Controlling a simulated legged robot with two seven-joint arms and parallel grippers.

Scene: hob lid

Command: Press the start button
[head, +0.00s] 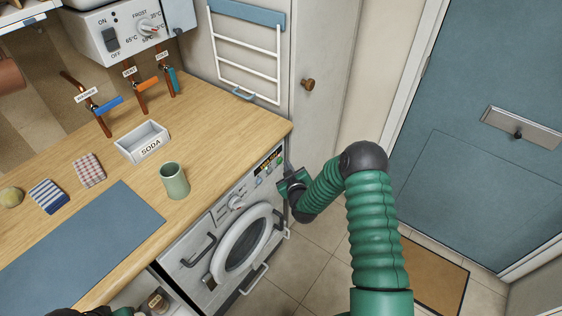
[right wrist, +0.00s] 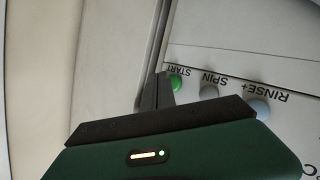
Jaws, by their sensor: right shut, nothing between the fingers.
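The washing machine (head: 212,250) stands under the wooden worktop, its round door closed. The green start button (right wrist: 177,84), labelled START, sits at the end of the panel's button row. My right gripper (head: 287,176) is at the right end of the control panel, beside the lit display (head: 267,160). In the right wrist view its dark fingers (right wrist: 160,88) are shut and empty, with their tips right beside the start button and partly over its edge. I cannot tell whether they touch it. My left gripper does not show; only a bit of my left arm is at the bottom edge.
Spin (right wrist: 209,92) and rinse (right wrist: 259,106) buttons sit close to the start button. A green cup (head: 174,182) and a soda tray (head: 142,141) stand on the worktop.

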